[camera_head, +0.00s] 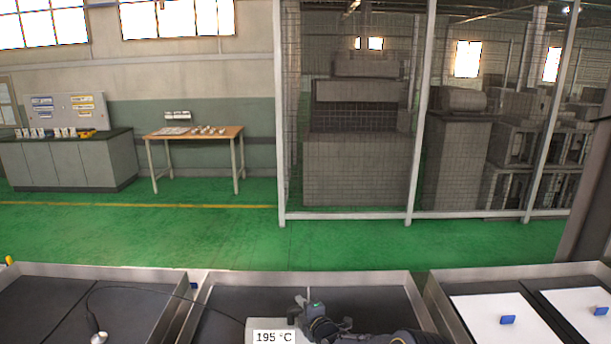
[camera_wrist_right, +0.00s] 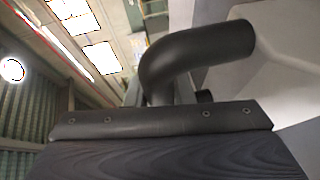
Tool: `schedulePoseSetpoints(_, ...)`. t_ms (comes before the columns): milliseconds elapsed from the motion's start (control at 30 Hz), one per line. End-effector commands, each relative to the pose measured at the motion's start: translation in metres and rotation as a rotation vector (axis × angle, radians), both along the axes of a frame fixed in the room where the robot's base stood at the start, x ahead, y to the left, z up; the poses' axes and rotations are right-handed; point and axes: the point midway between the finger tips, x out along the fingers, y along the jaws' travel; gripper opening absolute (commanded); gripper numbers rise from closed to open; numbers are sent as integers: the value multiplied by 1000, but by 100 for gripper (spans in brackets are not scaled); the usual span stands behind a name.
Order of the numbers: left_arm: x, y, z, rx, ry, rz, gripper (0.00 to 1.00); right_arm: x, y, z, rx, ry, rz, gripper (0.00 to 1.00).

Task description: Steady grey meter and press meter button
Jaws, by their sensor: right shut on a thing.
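The grey meter (camera_head: 262,325) sits at the bottom edge of the head view, cut off by the frame. Its display (camera_head: 273,337) reads 195 °C. My right gripper (camera_head: 303,313) comes in from the right and is shut at the meter's dark handle. In the right wrist view, a black curved handle (camera_wrist_right: 195,50) rises beyond the dark bar nearest the camera, with a pale grey surface (camera_wrist_right: 270,90) at right. The finger contact is hidden. The meter's button cannot be made out. My left gripper is not in view.
A thin cable (camera_head: 150,290) runs from the meter to a round metal probe (camera_head: 99,337) at lower left. Metal-rimmed dark trays (camera_head: 225,290) line the front. White panels with blue blocks (camera_head: 507,320) lie at right. Benches and a mesh cage stand far back.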

Motion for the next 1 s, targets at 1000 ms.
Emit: schedulePoseSetpoints(1000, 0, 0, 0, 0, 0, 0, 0, 0, 0, -1, -1, 2, 0, 0)
